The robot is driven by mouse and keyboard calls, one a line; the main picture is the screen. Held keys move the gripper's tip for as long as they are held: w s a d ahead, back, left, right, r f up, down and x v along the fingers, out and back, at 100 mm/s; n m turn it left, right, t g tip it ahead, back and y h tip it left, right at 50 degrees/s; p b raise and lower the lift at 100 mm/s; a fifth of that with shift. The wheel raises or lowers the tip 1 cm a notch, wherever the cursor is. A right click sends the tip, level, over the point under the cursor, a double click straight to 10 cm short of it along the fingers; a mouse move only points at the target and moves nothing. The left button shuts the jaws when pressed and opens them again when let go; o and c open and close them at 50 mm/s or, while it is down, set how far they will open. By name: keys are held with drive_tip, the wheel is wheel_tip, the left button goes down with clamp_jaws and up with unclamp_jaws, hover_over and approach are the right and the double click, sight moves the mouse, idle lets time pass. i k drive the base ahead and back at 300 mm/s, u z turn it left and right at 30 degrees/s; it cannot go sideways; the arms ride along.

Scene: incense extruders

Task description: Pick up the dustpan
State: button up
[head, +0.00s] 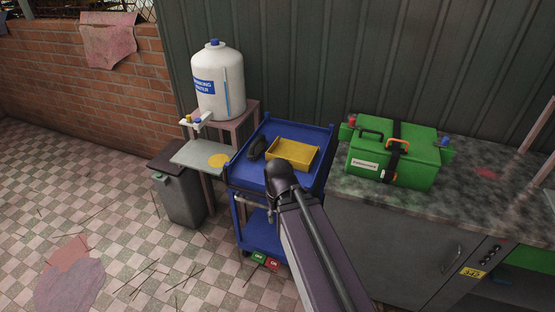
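A yellow, shallow, open-topped pan (292,152) lies on the top shelf of the blue cart (318,138). It may be the dustpan, but I cannot make out a handle. My arm's dark rounded joint covers its near left part. A small black object (257,148) lies to the left of the yellow pan on the same shelf; its kind is unclear. My arm reaches up from the bottom of the head view to the cart. My gripper's fingers do not show.
A white water tank (218,82) stands on a stand behind the cart. A grey bin (181,196) is at left. A green toolbox (395,155) sits on the stone counter (470,185) at right. The checkered floor (110,190) at left has scattered sticks and stains.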

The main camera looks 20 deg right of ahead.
sight(302, 156)
drive_tip(key=u, duration=0.5)
drive_tip(key=k, duration=0.9)
drive_tip(key=z, duration=1)
drive_tip(key=i, duration=1)
drive_tip(key=z, duration=0.05)
